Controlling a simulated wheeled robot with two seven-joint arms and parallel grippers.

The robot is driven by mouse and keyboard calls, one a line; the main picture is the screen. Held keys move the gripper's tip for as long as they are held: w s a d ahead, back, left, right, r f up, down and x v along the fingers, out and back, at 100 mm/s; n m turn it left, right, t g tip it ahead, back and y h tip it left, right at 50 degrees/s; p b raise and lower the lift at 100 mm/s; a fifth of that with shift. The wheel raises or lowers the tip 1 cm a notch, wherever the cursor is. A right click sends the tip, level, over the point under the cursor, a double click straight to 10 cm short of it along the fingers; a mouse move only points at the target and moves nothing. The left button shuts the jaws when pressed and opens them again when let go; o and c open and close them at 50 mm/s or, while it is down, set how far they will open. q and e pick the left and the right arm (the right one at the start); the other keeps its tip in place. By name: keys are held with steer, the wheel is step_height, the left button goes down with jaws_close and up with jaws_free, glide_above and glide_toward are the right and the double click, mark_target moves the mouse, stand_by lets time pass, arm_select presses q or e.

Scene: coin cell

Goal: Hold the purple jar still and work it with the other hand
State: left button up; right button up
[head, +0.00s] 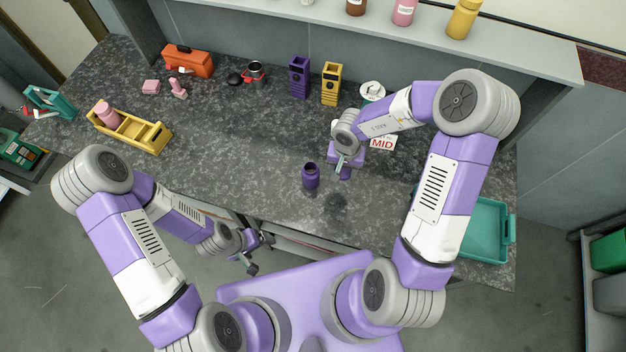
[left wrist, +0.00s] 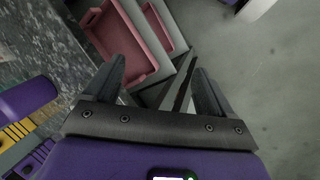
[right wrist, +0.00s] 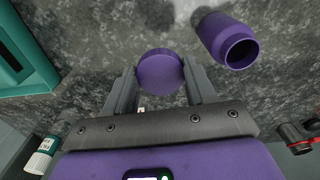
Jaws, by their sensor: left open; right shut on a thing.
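The purple jar (head: 311,176) stands upright on the dark stone counter with its mouth open. It also shows in the right wrist view (right wrist: 228,42), with a dark inside. My right gripper (head: 346,165) is shut on a round purple lid (right wrist: 160,72), just to the right of the jar in the head view and apart from it. My left gripper (head: 250,262) is open and empty, off the counter's front edge and well to the lower left of the jar.
A yellow wooden carrier (head: 135,132) with a pink bottle is at the left. Purple (head: 299,77) and yellow (head: 331,84) boxes stand at the back. Counter left of the jar is clear.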

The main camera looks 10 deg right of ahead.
steer(key=n+b, duration=0.1)
steer(key=a+n+b, duration=0.2)
steer(key=shift+w+r+n, duration=0.25)
steer(key=shift+r+n, duration=0.05)
steer(key=shift+n, duration=0.1)
arm_select(q)
step_height(320, 180, down, 4)
steer(key=shift+f, duration=0.25)
arm_select(e)
steer(key=shift+a+r+n, duration=0.3)
steer(key=shift+r+n, duration=0.1)
steer(key=shift+n, duration=0.3)
